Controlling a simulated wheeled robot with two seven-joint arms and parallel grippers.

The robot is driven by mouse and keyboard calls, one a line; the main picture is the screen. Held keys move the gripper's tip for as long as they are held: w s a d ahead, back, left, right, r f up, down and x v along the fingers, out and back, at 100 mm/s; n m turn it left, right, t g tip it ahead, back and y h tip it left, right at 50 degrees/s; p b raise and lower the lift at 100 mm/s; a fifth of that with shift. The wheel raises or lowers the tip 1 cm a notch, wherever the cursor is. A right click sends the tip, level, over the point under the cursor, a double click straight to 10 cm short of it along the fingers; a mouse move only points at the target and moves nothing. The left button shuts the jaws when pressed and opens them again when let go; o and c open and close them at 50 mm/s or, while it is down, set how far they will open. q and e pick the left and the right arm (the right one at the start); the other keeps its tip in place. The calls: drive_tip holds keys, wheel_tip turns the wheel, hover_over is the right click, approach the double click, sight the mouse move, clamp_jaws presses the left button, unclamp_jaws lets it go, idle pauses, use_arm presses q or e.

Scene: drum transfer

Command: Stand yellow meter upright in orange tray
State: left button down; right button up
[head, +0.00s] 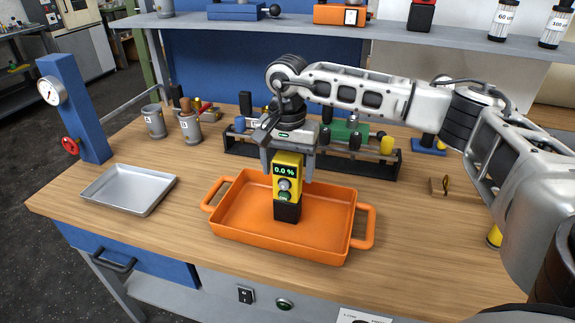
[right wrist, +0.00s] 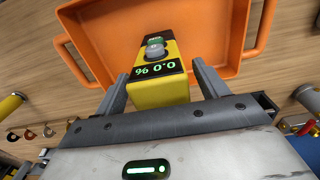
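The yellow meter (head: 288,162) stands upright inside the orange tray (head: 230,236), near its middle, with its black lower end down at the tray floor. Its display reads 0.0 %. My right gripper (head: 288,172) is over the meter from above, one finger on each side of its top. In the right wrist view, the meter (right wrist: 160,90) sits between the two fingers (right wrist: 160,88), with narrow gaps beside it, so the gripper looks open around it. The orange tray (right wrist: 95,45) lies beyond. My left gripper is not in view.
A silver tray (head: 128,190) lies left of the orange tray. A blue post with a gauge (head: 75,110) stands at the left edge. Grey cups (head: 153,121) and a black rack (head: 375,166) with several items are behind. The front right bench top is clear.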

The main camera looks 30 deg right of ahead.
drive_tip(key=shift+r, duration=0.5)
wheel_tip(320, 180, up, 12)
drive_tip(key=shift+f+b, duration=0.25)
drive_tip(key=shift+b, duration=0.2)
drive_tip(key=shift+f, duration=0.1)
